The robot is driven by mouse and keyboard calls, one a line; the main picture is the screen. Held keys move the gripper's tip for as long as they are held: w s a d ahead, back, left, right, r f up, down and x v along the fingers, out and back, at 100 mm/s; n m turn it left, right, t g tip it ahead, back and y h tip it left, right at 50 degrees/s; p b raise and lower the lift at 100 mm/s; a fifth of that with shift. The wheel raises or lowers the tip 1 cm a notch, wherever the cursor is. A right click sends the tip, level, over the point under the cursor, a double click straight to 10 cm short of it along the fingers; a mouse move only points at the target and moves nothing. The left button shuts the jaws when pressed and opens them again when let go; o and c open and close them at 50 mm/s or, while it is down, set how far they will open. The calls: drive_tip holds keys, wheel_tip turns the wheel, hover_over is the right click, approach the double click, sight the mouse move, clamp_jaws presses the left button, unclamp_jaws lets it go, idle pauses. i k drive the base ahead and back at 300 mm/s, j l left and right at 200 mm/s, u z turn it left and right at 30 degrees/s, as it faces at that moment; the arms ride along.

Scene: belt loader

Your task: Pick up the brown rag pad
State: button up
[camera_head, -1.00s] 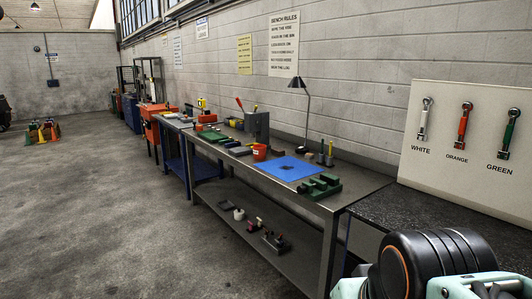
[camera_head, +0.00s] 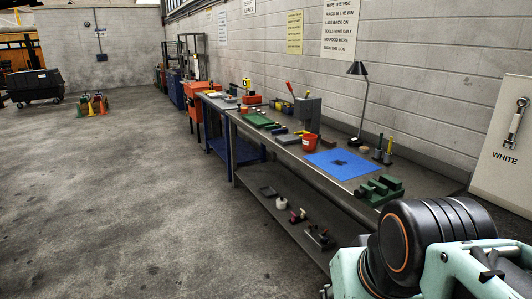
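I cannot pick out the brown rag pad with certainty. A small brown item (camera_head: 329,143) lies on the long workbench (camera_head: 352,181) behind the red bucket (camera_head: 310,142), partly hidden, and is too small to identify. A flat greyish pad (camera_head: 287,139) lies left of the bucket. My arm's black and pale teal links fill the lower right corner. My gripper's fingers are not in view.
A blue mat (camera_head: 340,164) and a green block fixture (camera_head: 380,190) sit at the bench's near end, with a black lamp (camera_head: 358,69) behind. Several small items lie on the lower shelf (camera_head: 289,228).

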sight(328, 142)
drive_tip(key=i+j+u, duration=0.15)
drive_tip(key=i+u, duration=0.25)
drive_tip(key=i, duration=0.65)
drive_tip(key=i+z, duration=0.1)
drive_tip(key=i, duration=1.1)
drive_tip(key=i+u, duration=0.15)
drive_tip(key=i, duration=1.05)
drive_tip(key=i+z, duration=0.4)
drive_tip(key=i+j+z, duration=0.15)
drive_tip(key=i+z, duration=0.25)
